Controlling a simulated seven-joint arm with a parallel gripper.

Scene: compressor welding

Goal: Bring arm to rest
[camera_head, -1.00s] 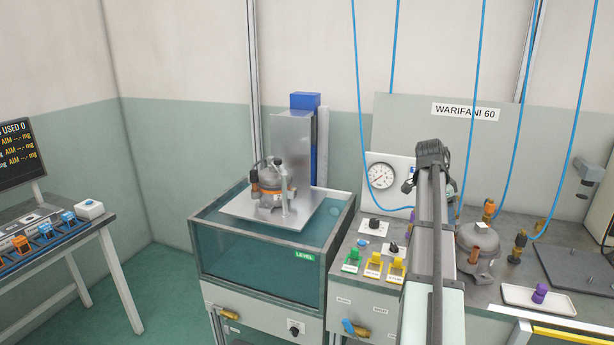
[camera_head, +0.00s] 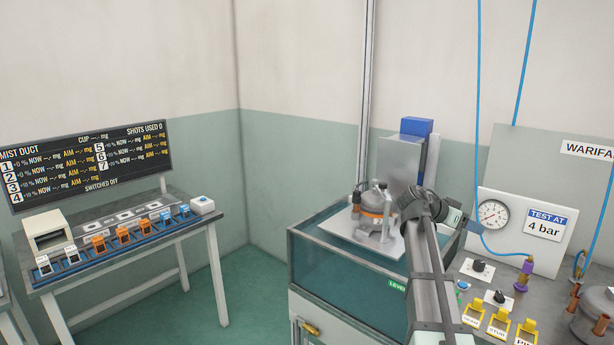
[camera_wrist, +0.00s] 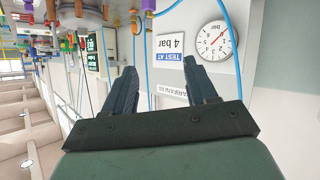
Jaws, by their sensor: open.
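My arm rises at the lower right of the head view, its grey links in front of the tank and bench. My gripper shows in the wrist view (camera_wrist: 160,80) with its two dark fingers spread apart and nothing between them. Beyond the fingers are the white gauge panel (camera_wrist: 215,65) and its "TEST AT 4 bar" label, upside down in that view. In the head view the gripper's fingertips cannot be made out behind the arm.
A glass-sided tank (camera_head: 340,270) holds a plate with a compressor (camera_head: 374,208). The gauge panel (camera_head: 515,230) stands on the right bench, with blue hoses (camera_head: 478,90) hanging nearby. A table (camera_head: 130,240) with a display board (camera_head: 90,160) is at left. Open floor (camera_head: 235,300) lies between.

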